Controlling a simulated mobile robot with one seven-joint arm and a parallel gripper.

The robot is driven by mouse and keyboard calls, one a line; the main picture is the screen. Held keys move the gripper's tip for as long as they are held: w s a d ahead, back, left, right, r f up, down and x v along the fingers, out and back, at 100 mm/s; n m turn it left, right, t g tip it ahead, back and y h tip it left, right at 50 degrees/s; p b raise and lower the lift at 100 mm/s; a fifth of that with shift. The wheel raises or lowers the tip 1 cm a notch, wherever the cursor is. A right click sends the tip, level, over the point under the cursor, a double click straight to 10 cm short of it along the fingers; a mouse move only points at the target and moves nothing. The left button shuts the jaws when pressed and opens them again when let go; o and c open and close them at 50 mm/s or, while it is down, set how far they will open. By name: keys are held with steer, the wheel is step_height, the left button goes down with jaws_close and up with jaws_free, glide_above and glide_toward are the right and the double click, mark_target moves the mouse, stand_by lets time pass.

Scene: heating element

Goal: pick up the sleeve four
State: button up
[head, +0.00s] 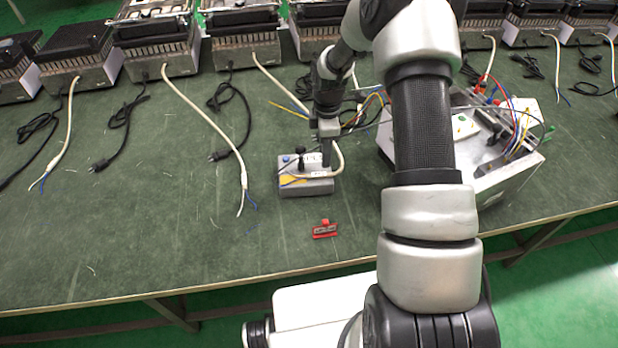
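I cannot make out a sleeve marked four in the head view; any sleeves are too small or hidden. My gripper (327,163) points down at a small grey box (318,188) with a blue knob, a black knob and a yellow label. Its dark fingertip end is at the right part of the box top; I cannot tell whether it touches. The finger gap does not show clearly, nor does anything held. A white cable end lies across the box top near the fingers.
A small red object (324,229) lies near the front edge of the green table (130,235). An opened metal appliance (510,165) with coloured wires stands right, partly behind my arm. Several appliances with loose cables line the back. The left front table is mostly clear.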

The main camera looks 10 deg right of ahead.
mark_target(322, 173)
step_height(322, 173, down, 8)
steer(key=shift+w+a+f+b, duration=0.1)
steer(key=shift+a+b, duration=0.05)
steer(key=shift+b, duration=0.3)
jaws_close()
